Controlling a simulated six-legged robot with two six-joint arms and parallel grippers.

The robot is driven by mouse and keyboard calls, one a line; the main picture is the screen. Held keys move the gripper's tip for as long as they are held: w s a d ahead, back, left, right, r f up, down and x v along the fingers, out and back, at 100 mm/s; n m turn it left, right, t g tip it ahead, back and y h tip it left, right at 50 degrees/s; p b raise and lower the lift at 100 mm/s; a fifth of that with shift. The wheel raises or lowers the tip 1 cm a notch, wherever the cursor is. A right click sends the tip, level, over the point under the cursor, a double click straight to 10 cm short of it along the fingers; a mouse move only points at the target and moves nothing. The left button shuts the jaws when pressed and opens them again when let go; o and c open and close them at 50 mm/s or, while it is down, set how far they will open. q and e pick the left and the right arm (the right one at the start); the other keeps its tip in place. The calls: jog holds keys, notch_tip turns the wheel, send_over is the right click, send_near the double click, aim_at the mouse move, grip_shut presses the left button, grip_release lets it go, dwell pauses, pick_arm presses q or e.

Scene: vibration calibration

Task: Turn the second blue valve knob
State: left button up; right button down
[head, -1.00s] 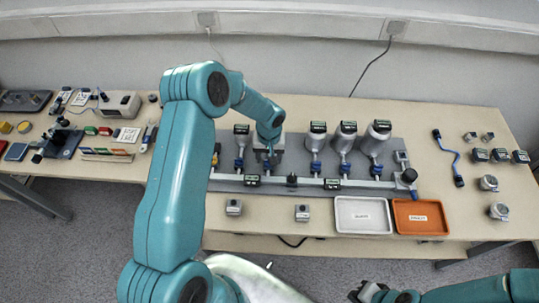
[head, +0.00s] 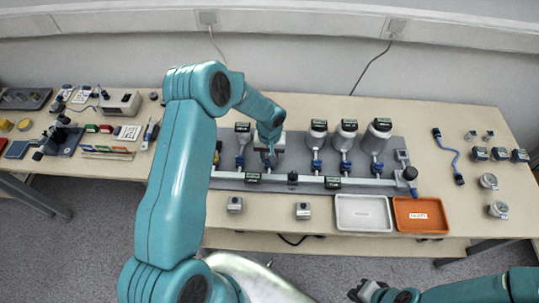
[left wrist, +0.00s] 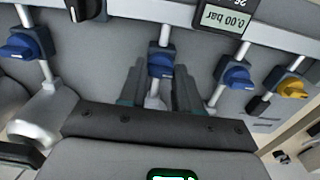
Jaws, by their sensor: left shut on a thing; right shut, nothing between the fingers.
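A row of blue valve knobs runs along the grey manifold board (head: 225,184). My right gripper (head: 362,292) is shut and empty at the bottom, away from the board.
A yellow knob (left wrist: 293,88) and a 0.00 bar gauge (left wrist: 228,18) are near my left gripper. A white tray (head: 363,227) and an orange tray (head: 421,230) stand at the front. Grey bottles (head: 376,138) rise behind the knobs.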

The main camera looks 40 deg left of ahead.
pick_arm(q)
jog(key=m+b, duration=0.3)
jog(key=shift+f, duration=0.2)
jog(key=m+b, duration=0.2)
jog(key=m, duration=0.2)
jog(key=shift+r+m+b, duration=0.1)
jog(key=shift+m+b, duration=0.2)
jog(key=shift+b, duration=0.1)
jog(key=m+b, duration=0.1)
jog(key=m, duration=0.3)
jog(key=shift+s+m, duration=0.1)
jog(key=shift+m, duration=0.2)
jog(key=m+b, duration=0.1)
jog(key=m, duration=0.4)
jog(key=shift+r+m, duration=0.15)
jog(key=shift+m, duration=0.15)
jog(key=o, duration=0.9)
jog(key=shift+o, duration=0.8)
